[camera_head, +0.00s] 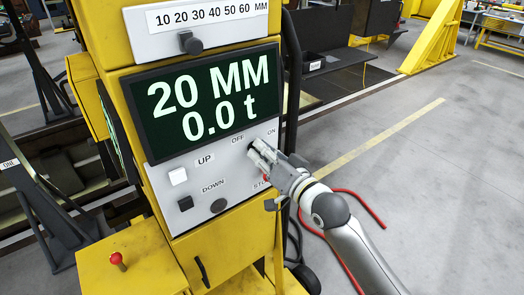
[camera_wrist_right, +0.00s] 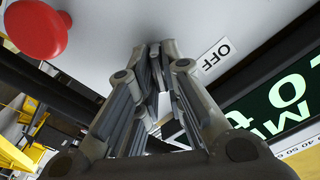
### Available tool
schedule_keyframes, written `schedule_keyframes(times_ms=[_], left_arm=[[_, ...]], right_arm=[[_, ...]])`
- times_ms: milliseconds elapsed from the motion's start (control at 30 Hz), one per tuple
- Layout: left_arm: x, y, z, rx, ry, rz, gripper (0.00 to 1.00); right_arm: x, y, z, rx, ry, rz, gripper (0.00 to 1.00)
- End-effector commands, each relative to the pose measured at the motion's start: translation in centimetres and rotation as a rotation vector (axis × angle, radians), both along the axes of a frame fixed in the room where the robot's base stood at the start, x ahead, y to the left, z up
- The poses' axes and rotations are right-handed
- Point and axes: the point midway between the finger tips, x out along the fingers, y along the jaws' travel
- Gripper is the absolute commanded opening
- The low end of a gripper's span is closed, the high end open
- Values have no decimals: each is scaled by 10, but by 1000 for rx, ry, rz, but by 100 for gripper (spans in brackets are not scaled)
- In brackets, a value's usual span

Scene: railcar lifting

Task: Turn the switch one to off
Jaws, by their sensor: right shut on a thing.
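The switch is almost wholly hidden behind my right gripper on the grey control panel (camera_head: 225,180), just below the OFF label (camera_head: 237,139) and left of the ON label (camera_head: 271,132). Its position cannot be read. My right gripper (camera_head: 256,150) reaches in from the right and is shut on the switch at the panel face. In the right wrist view the fingers (camera_wrist_right: 160,62) close together against the panel, next to the OFF label (camera_wrist_right: 217,54). My left gripper is not in view.
The display (camera_head: 208,100) reads 20 MM and 0.0 t. A red stop button (camera_wrist_right: 36,28) is close to my gripper. A red cable (camera_head: 362,201) lies on the floor at right.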

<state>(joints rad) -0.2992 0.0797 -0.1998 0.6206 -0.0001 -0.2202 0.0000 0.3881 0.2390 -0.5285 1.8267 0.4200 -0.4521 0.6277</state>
Motion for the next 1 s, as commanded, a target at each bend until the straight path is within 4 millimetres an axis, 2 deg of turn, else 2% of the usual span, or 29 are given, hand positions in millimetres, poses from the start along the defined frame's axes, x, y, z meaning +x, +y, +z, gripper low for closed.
schedule_keyframes(times_ms=[500,1000], left_arm=[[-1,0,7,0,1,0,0],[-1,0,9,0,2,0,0]], right_arm=[[-1,1,1,-362,-260,0,0],[-1,2,1,-504,-365,0,0]])
